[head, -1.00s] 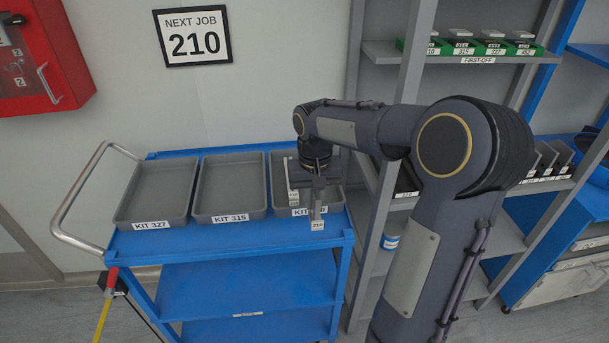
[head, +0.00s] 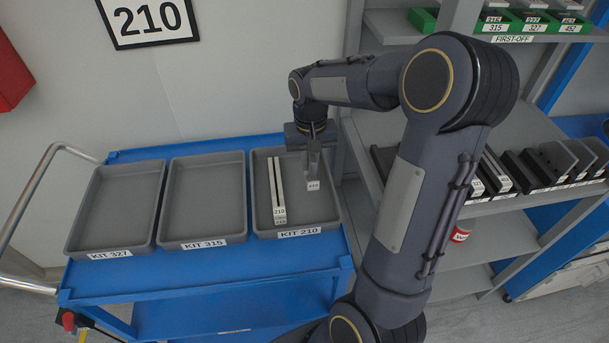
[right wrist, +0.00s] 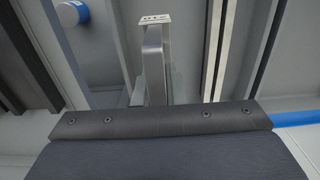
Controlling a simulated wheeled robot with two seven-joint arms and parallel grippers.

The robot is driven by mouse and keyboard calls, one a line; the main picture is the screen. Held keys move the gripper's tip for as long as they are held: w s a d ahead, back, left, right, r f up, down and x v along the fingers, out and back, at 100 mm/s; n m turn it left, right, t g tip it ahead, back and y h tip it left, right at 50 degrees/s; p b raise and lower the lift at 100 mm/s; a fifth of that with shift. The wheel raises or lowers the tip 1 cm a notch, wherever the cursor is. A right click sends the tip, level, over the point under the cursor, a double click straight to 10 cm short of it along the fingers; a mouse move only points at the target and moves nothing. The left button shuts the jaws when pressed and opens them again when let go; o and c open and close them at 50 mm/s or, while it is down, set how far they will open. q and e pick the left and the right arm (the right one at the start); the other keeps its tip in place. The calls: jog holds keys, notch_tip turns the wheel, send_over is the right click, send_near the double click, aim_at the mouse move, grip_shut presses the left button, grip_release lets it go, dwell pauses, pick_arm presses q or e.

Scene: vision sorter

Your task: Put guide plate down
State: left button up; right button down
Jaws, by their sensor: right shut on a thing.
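My right gripper (head: 313,163) is shut on the guide plate (head: 313,185), a small light grey piece with a 210 label. It holds the plate over the right part of the grey KIT 210 tray (head: 302,232), inside its rim in the head view. I cannot tell whether the plate touches the tray floor. In the right wrist view the plate's labelled end (right wrist: 155,19) shows at the top middle, beside a gripper finger (right wrist: 154,70). My left gripper is not in view.
A long slotted light part (head: 279,200) labelled 210 lies left of the plate in the same tray. The KIT 315 (head: 203,241) and KIT 327 (head: 110,252) trays look empty. A grey shelf rack (head: 365,150) stands close right of the blue cart (head: 200,275).

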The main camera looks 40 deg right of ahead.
jog(key=shift+f, duration=3.05)
jog(key=shift+f, duration=0.1)
jog(key=c, duration=1.5)
grip_release()
